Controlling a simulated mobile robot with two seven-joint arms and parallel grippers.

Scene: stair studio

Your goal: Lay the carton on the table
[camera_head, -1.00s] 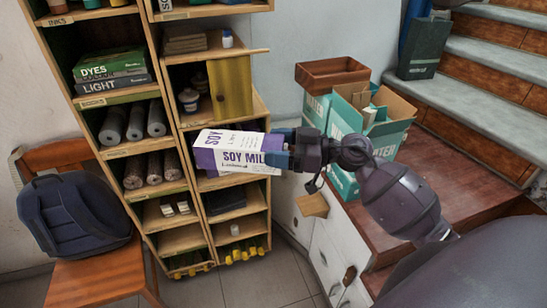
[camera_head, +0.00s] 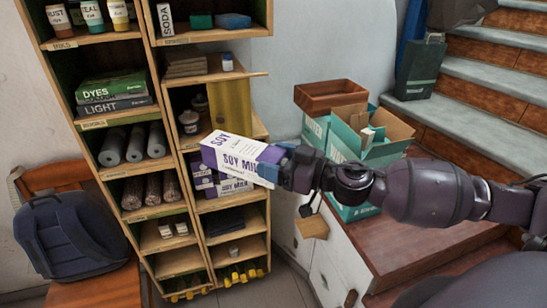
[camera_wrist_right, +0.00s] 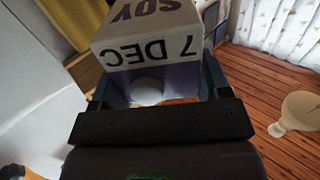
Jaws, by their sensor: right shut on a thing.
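A white and purple soy milk carton (camera_head: 228,156) is held up in the air in front of the shelf, lying tilted with its end down toward the right. My right gripper (camera_head: 284,166) is shut on its right end. In the right wrist view the carton (camera_wrist_right: 150,38) fills the space between the fingers of my right gripper (camera_wrist_right: 165,85), with "7 DEC" on its end face. A red-brown wooden tabletop (camera_head: 400,248) over white drawers is at the lower right, below my arm and clear at its front. My left gripper is not in view.
Teal boxes (camera_head: 345,150) and an empty brown wooden box (camera_head: 330,97) stand at the tabletop's back. More soy milk cartons (camera_head: 236,186) stand on the shelf (camera_head: 146,120) behind the held one. A chair (camera_head: 100,288) with a blue backpack (camera_head: 68,235) is at left; stairs rise at right.

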